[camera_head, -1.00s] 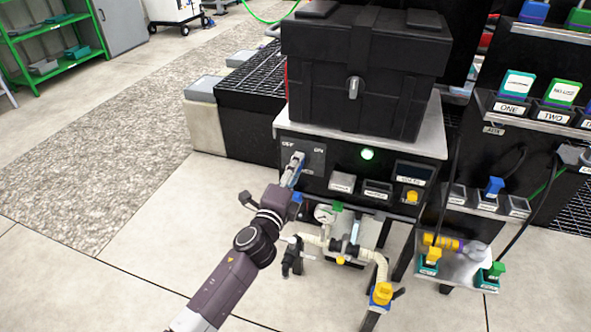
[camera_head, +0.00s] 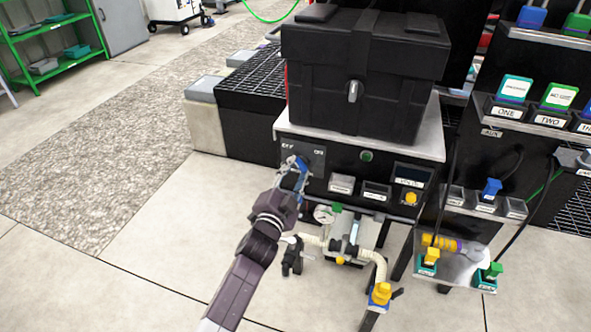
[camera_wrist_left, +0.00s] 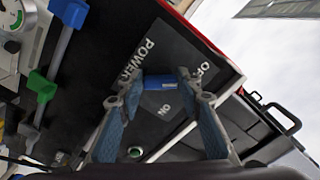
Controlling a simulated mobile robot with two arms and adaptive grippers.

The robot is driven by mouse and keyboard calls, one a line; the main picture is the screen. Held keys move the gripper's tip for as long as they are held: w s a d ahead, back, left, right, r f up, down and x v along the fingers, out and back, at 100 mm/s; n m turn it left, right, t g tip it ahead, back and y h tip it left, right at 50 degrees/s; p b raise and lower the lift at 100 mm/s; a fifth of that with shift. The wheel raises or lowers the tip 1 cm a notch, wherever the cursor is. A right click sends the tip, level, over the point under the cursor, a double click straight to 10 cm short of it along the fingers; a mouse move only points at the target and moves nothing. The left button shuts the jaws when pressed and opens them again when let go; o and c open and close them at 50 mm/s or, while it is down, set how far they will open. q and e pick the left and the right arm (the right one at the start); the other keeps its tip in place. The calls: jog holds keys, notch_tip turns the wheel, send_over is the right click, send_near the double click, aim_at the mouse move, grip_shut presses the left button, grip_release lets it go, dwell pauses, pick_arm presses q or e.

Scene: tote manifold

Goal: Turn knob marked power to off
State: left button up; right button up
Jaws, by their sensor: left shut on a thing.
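The power knob (camera_wrist_left: 160,82) shows in the left wrist view as a blue piece between the fingertips of my left gripper (camera_wrist_left: 162,88). It sits on a dark plate (camera_wrist_left: 184,55) lettered POWER, OFF and ON. In the head view my left gripper (camera_head: 297,166) is at this plate (camera_head: 318,154), at the left of the black front panel, and covers most of the knob. My left gripper is shut on the knob. The fingers hide the knob's ends, so its exact pointing is hard to tell. My right gripper is not in view.
A dark green indicator light (camera_head: 366,156) sits right of the plate. A black case (camera_head: 365,75) stands on the bench above. Pipes and a yellow valve (camera_head: 381,293) are below. A rack (camera_head: 535,120) with labelled modules stands at the right. The floor at left is clear.

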pick_arm(q)
jog(key=shift+f+n, duration=0.15)
jog(key=shift+n, duration=0.45)
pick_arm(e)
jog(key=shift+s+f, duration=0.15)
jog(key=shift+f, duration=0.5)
pick_arm(q)
jog(key=o, duration=1.2)
jog(key=shift+c, duration=0.2)
jog(key=v, duration=1.2)
